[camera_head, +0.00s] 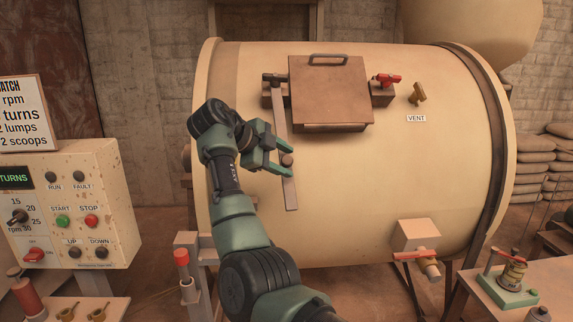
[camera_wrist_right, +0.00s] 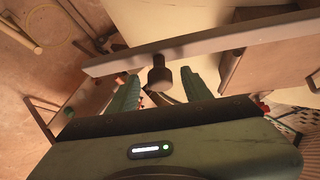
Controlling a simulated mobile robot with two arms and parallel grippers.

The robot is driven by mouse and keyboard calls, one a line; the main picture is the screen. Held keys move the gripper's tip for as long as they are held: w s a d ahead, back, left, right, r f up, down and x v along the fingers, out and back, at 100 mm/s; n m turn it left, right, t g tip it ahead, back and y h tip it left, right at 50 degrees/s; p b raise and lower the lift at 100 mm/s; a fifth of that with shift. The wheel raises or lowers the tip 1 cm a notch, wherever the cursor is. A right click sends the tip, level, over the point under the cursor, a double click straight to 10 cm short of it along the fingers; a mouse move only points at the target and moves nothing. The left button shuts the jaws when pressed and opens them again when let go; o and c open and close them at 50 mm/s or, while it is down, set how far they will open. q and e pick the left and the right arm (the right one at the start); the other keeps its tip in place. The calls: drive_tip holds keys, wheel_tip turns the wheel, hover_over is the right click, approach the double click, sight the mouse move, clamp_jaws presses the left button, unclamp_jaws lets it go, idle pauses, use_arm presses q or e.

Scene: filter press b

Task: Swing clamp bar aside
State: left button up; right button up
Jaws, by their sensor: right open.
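The clamp bar (camera_head: 283,120) is a long grey bar on the cream drum. It hangs down from a dark pivot (camera_head: 274,79) left of the square brown hatch lid (camera_head: 330,92), beside the lid and not across it. A round knob (camera_head: 287,160) stands out from its lower part. My right gripper (camera_head: 284,158) is open at this knob. In the right wrist view the bar (camera_wrist_right: 205,45) crosses above the fingers, and the dark knob (camera_wrist_right: 160,76) shows between the open fingers, with gaps on both sides. My left gripper is not in view.
A red-handled latch (camera_head: 386,80) sits right of the lid, near the brass vent valve (camera_head: 418,93). A control panel (camera_head: 70,205) stands at left. A red-handled outlet valve (camera_head: 418,254) juts out low on the drum.

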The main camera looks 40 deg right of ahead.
drive_tip(key=b+v, duration=0.1)
drive_tip(key=v, duration=0.4)
drive_tip(key=shift+a+b, duration=0.3)
drive_tip(key=shift+a, duration=0.15)
drive_tip(key=shift+a+r, duration=0.25)
drive_tip(key=shift+r, duration=0.05)
